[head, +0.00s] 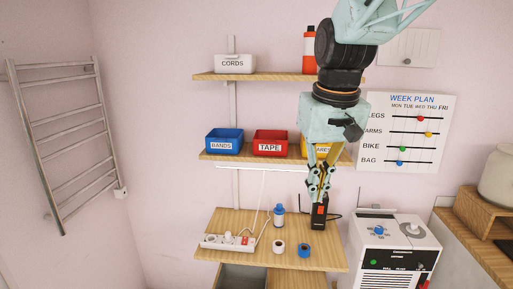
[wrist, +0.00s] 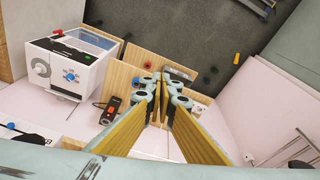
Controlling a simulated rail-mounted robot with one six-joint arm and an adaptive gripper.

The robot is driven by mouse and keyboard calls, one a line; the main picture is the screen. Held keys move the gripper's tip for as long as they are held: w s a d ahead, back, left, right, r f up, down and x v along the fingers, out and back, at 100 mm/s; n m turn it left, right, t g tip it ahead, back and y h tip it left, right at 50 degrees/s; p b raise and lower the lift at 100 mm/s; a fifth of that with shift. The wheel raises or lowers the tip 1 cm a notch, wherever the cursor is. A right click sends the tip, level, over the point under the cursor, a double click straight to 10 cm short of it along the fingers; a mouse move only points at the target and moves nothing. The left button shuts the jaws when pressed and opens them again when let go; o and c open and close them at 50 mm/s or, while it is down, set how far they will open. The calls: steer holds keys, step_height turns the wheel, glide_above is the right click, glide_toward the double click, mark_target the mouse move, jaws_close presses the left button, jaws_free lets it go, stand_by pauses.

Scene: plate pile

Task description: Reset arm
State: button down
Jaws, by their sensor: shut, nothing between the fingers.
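My arm reaches down from the top right in the head view. My gripper (head: 319,192) points downward, with its fingers shut and nothing between them. It overlaps the top of a black handheld device with a red part (head: 319,214), which stands on the low wooden shelf. In the wrist view my shut gripper (wrist: 160,88) is in the middle, and the black device (wrist: 110,108) shows apart from it, to its left.
The low shelf (head: 232,219) also holds a power strip (head: 226,243), a blue-and-white bottle (head: 279,216) and two tape rolls. Upper shelves hold blue (head: 224,141) and red (head: 270,143) bins. A white machine (head: 393,252) stands at right. Open room lies left of the shelves.

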steer(key=s+d+f+m+b, duration=0.1)
steer(key=s+d, duration=0.2)
steer(key=s, duration=1.2)
steer(key=s+d+f+t+b, duration=0.1)
steer(key=s+d, duration=0.2)
steer(key=s, duration=1.3)
steer(key=shift+s+d+f+m+t, duration=0.2)
steer(key=shift+d+m+t, duration=0.1)
steer(key=shift+m, duration=0.1)
